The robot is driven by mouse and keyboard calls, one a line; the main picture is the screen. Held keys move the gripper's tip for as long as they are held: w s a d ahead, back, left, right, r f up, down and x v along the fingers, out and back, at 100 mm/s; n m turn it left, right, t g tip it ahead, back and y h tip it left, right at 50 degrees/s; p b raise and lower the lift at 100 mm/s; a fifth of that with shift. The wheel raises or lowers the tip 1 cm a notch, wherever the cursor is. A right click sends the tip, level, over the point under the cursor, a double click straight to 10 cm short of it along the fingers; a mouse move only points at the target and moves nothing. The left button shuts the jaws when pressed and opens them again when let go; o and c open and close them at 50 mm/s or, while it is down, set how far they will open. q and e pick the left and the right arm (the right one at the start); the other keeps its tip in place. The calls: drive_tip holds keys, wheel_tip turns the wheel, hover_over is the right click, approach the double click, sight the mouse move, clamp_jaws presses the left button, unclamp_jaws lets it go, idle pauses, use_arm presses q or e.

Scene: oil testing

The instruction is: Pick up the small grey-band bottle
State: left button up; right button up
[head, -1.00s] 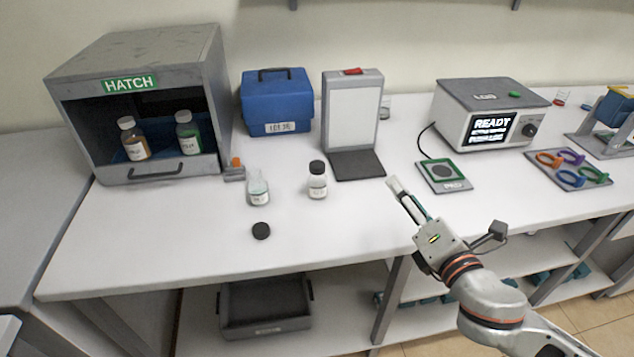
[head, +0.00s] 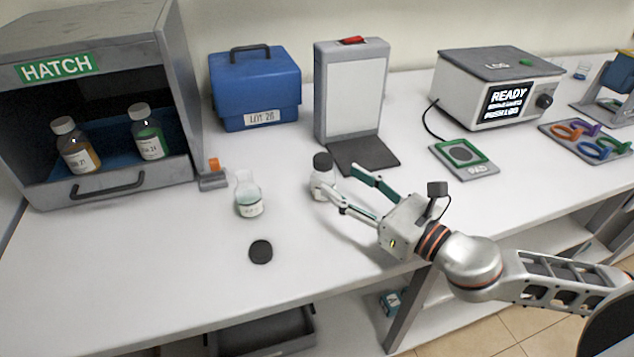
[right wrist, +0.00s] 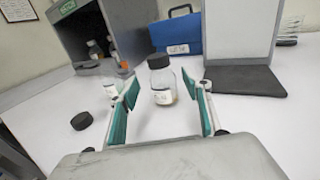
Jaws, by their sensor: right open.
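A small clear bottle (head: 321,182) with a black cap and pale label stands upright on the white bench; I cannot make out a grey band on it. In the right wrist view the bottle (right wrist: 162,88) shows between and just beyond the two green-lined fingers. My right gripper (head: 344,182) is open and empty, reaching in from the right at bench height, its near finger overlapping the bottle's lower part in the head view. I cannot tell whether it touches. My left gripper is not in view.
An open flask (head: 248,197) and a loose black cap (head: 260,251) are left of the bottle. Behind stand a white panel with a dark base (head: 362,155) and a blue case (head: 254,88). The hatch (head: 60,190) holds two bottles.

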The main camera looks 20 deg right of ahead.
sight(329, 173)
drive_tip(key=shift+w+a+r, duration=0.2)
drive_tip(key=shift+w+a, duration=0.15)
drive_tip(key=shift+w, duration=0.35)
drive_tip(key=shift+f+x, duration=0.1)
drive_tip(key=shift+x, duration=1.25)
drive_tip(key=shift+f+x, duration=0.15)
drive_tip(key=shift+x, duration=1.25)
drive_tip(key=c, duration=1.3)
